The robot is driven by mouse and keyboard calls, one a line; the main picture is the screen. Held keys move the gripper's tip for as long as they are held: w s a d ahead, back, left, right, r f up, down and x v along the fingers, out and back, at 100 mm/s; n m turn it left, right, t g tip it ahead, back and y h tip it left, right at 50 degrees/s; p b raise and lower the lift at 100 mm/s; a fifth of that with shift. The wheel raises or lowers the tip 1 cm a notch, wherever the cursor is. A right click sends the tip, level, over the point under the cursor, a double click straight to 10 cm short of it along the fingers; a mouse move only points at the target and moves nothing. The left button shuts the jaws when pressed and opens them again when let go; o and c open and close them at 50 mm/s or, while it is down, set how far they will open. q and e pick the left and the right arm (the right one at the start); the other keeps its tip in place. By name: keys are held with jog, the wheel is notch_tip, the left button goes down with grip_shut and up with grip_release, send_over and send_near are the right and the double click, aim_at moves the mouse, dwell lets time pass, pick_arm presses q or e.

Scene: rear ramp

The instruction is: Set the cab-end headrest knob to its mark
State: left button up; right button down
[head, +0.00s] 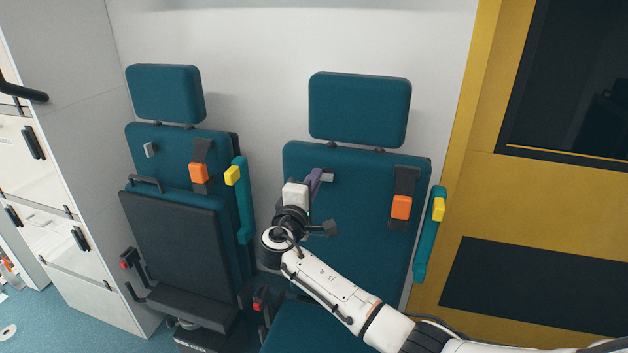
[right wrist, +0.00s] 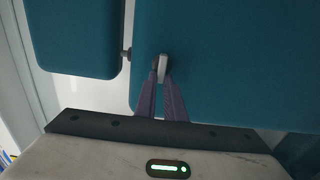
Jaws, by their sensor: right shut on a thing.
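The right-hand seat has a teal headrest (head: 360,108) on short posts above its teal backrest (head: 350,230). A small pale grey headrest knob (head: 327,177) sticks out from the upper left of that backrest. My right gripper (head: 315,179) reaches it from the left, and its purple fingers are shut on the knob. In the right wrist view the fingers (right wrist: 162,84) close on the knob (right wrist: 163,67), with the backrest behind and the headrest (right wrist: 75,40) at left. The fingers partly cover the knob, and I cannot make out a mark. My left gripper is not in view.
Orange buckles (head: 401,207) and yellow-tipped armrests (head: 438,209) are on the seats' right sides. White cabinets (head: 75,170) stand far left, a yellow panel (head: 500,190) at right.

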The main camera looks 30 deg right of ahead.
jog(key=shift+d+r, duration=0.25)
jog(key=shift+d, duration=0.05)
jog(key=c, duration=1.8)
grip_release()
jog(key=shift+s, duration=0.1)
jog(key=shift+c, duration=0.2)
jog(key=shift+f, duration=0.25)
jog(key=shift+f, duration=0.1)
jog(key=shift+a, duration=0.15)
jog(key=b+v, duration=0.1)
jog(key=v, duration=0.9)
